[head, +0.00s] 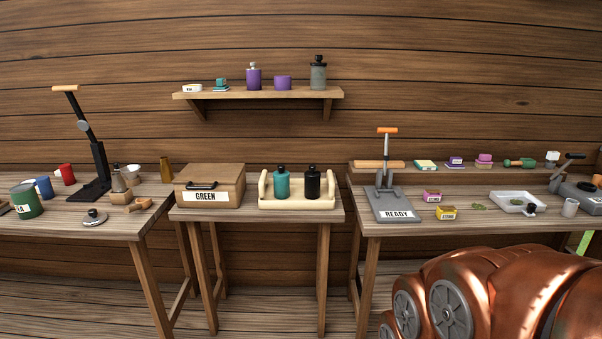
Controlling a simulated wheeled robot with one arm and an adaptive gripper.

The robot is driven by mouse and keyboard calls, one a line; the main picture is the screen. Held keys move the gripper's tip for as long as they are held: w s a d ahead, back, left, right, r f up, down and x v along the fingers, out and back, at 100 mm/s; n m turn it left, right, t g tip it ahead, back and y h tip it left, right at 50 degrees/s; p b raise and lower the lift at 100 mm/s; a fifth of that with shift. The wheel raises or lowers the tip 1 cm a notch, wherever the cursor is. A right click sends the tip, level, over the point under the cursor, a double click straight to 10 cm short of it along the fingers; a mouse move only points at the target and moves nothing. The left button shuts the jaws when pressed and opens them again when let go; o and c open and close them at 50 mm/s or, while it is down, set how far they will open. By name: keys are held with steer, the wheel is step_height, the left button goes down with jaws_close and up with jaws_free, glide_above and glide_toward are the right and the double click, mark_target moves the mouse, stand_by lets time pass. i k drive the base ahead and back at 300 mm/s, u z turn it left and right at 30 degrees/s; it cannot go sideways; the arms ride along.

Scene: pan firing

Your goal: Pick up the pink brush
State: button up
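A small pink and purple block-shaped item (484,159) sits on the narrow raised shelf at the back of the right table, in the head view. It may be the pink brush, but it is too small for me to make out bristles. A purple item (455,161) with a pale front is to its left, and a green item (520,162) with a tan end lies to its right. My copper-coloured arm fills the lower right of the view, in front of the right table. My gripper's fingers do not show.
A grey "READY" stand (397,205) with an orange-handled lever is at the right table's left end. Small boxes and a white tray (519,202) lie before the shelf. The middle table holds a "GREEN" box (209,185) and a bottle rack (297,203).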

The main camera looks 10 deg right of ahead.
mark_target(483, 161)
steer(key=i, duration=0.45)
steer(key=z, duration=2.15)
steer(key=i, duration=3.4)
steer(key=u, duration=3.05)
